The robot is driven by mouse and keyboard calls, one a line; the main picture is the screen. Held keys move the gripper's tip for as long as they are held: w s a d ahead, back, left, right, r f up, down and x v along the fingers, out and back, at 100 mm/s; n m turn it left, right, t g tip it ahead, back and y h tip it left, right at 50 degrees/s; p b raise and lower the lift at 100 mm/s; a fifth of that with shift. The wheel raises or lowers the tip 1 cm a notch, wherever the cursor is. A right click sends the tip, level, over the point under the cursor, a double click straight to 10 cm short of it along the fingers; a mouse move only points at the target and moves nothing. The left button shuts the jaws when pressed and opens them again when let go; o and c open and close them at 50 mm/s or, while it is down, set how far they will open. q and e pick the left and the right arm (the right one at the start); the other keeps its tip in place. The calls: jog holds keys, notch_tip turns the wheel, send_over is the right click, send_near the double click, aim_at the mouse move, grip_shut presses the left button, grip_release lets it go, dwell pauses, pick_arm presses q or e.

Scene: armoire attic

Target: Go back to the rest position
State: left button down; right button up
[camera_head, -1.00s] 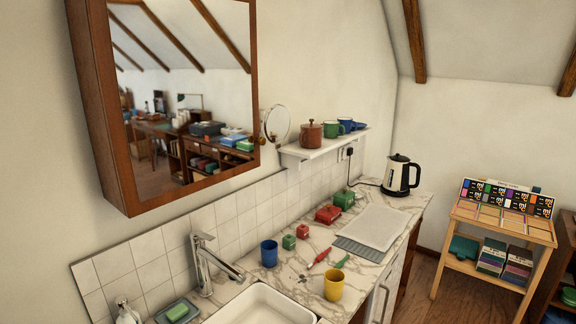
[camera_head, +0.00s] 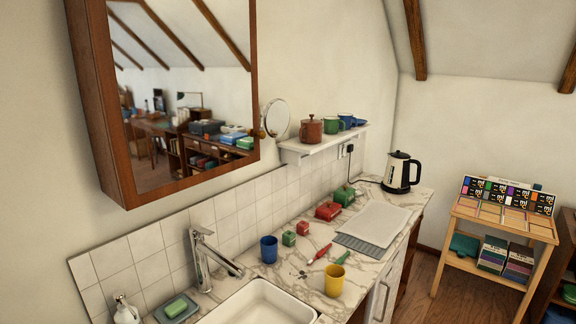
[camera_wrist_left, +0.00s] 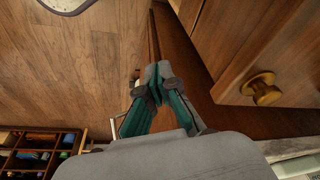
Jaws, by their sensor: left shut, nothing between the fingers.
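My left gripper (camera_wrist_left: 152,88) shows in the left wrist view, its dark teal and grey fingers closed together with nothing between them. It is over the wooden floor (camera_wrist_left: 75,70), beside a wooden cabinet with a brass knob (camera_wrist_left: 262,89). Neither of my arms shows in the head view. My right gripper is in no view.
The marble counter (camera_head: 225,287) holds a blue cup (camera_head: 269,250), a yellow cup (camera_head: 334,280), small red and green containers, and a kettle (camera_head: 402,172). A sink (camera_head: 262,303) is in front. An open shelf (camera_wrist_left: 40,150) stands at lower left in the wrist view.

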pick_arm(q)
jog(key=s+a+f+g+b, duration=0.1)
jog(key=s+f, duration=0.3)
jog(key=f, duration=0.7)
jog(key=s+f+b, duration=0.2)
jog(key=s+f, duration=0.1)
jog(key=f, duration=0.8)
jog(key=s+a+f+b, duration=0.1)
jog(key=s+a+f, duration=0.1)
jog(key=s+f, duration=0.9)
jog(key=shift+s+a+g+b, duration=0.15)
jog(key=shift+s+g+b, duration=0.2)
jog(key=shift+s, duration=0.5)
